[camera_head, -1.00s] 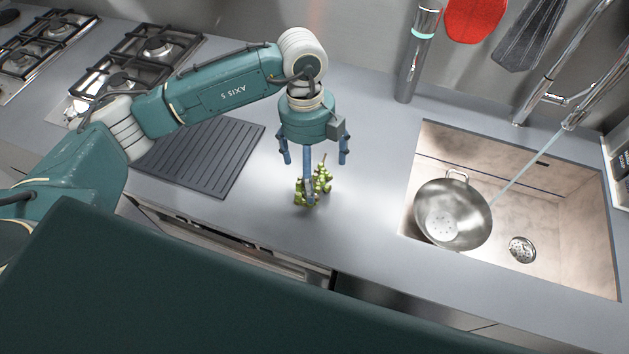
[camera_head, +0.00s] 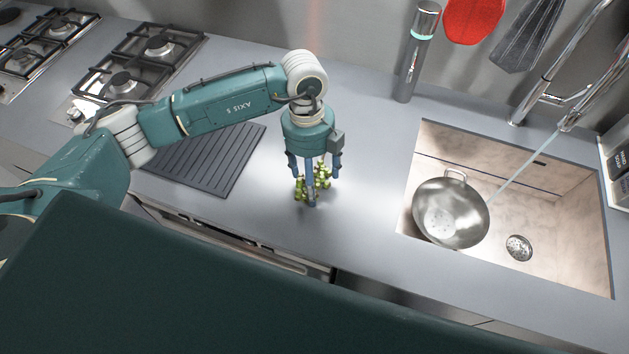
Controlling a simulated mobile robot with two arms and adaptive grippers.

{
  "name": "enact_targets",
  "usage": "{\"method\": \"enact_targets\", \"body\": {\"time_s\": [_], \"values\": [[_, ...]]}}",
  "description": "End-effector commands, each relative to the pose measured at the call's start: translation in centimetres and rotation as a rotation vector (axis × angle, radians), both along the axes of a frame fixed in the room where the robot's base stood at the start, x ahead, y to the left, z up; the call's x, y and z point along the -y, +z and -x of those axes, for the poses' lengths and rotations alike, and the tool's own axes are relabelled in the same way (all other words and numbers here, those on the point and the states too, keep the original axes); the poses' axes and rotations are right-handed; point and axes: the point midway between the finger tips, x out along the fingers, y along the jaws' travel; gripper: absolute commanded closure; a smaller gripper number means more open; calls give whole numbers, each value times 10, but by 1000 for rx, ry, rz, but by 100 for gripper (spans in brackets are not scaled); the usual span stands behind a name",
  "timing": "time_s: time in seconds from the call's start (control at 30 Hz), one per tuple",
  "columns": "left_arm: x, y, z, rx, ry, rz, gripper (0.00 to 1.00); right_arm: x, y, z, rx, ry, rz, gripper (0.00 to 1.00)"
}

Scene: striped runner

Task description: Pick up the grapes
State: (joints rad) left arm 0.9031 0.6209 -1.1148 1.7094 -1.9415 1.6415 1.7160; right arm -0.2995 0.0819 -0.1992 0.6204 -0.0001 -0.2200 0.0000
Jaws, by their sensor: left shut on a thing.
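The grapes (camera_head: 299,188) are a small green bunch on the grey counter, left of the sink in the head view. My left gripper (camera_head: 313,188) comes down over them from above, its fingers shut around the bunch. The fingers hide part of the grapes. The bunch appears to be at counter height; I cannot tell whether it touches the surface. My right gripper is not in view.
A sink (camera_head: 575,240) with a metal strainer (camera_head: 452,212) and a faucet (camera_head: 545,95) is at the right. A ribbed dark mat (camera_head: 205,160) and a gas stove (camera_head: 140,55) are at the left. A grey cylinder (camera_head: 416,55) stands at the back.

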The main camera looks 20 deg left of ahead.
Motion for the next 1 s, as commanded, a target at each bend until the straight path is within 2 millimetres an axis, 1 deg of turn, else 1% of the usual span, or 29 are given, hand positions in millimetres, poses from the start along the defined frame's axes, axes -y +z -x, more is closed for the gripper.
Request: {"method": "enact_targets", "body": {"time_s": [0.17, 0.27, 0.37, 0.47, 0.7, 0.8, 0.9, 1.0], "values": [[-1, 5, -2, 3, 1, -1, 63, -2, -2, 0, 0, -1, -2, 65], [0, 14, -2, 6, 2, 1, 63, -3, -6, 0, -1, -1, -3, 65], [0, 29, -2, 7, -1, 0, 63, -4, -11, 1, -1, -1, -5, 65], [0, 52, -3, 11, 0, 1, 63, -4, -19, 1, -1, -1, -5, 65], [0, 124, -3, 11, -1, 2, 63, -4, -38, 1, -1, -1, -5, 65], [0, 151, -2, 9, 0, 0, 63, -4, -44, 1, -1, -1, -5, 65], [0, 172, -1, 8, 0, 1, 63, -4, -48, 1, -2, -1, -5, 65], [-1, 187, -1, 6, 1, -1, 63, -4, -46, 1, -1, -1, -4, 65]]}}
